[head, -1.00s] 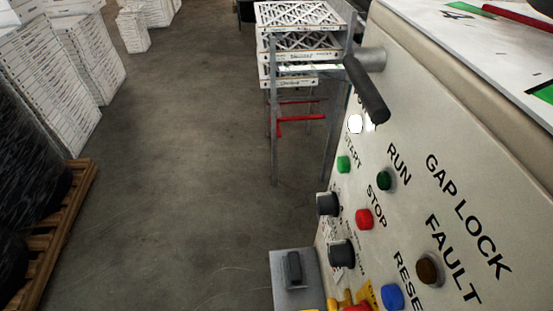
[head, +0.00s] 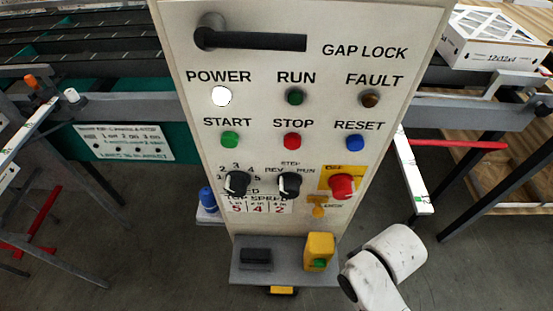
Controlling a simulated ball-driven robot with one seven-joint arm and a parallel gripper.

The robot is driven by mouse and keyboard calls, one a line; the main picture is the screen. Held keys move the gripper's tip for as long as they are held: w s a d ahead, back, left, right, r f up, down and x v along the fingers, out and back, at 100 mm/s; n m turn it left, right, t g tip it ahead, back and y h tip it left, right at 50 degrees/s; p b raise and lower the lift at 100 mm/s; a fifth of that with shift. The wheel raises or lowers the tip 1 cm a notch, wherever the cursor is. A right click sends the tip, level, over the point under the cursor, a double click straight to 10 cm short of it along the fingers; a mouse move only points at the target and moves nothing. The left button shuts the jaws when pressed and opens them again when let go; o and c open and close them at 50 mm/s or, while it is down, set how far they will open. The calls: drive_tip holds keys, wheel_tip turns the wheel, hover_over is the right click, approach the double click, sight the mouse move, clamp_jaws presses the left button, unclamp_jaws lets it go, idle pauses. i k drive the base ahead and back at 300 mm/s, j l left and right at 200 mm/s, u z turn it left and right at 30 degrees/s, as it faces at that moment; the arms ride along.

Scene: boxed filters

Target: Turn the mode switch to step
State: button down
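The mode switch (head: 289,185) is a black rotary knob in the lower middle of the upright control panel (head: 330,222). The labels REV, STEP and RUN stand around its top, with STEP above the middle. I cannot tell for certain which label it points to. White links of my arm show at the lower right, apart from the panel. My gripper is not in view.
A black speed knob (head: 237,184) is left of the mode switch and a red emergency stop (head: 342,186) is right. START (head: 230,140), STOP (head: 292,141) and RESET (head: 355,142) buttons sit above. A grey shelf (head: 240,277) with a yellow box (head: 319,251) juts out below.

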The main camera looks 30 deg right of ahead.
sight(289, 182)
drive_tip(key=k+j+u, duration=0.25)
drive_tip(key=j, duration=0.4)
drive_tip(key=j+u, duration=0.25)
drive_tip(key=j, duration=0.35)
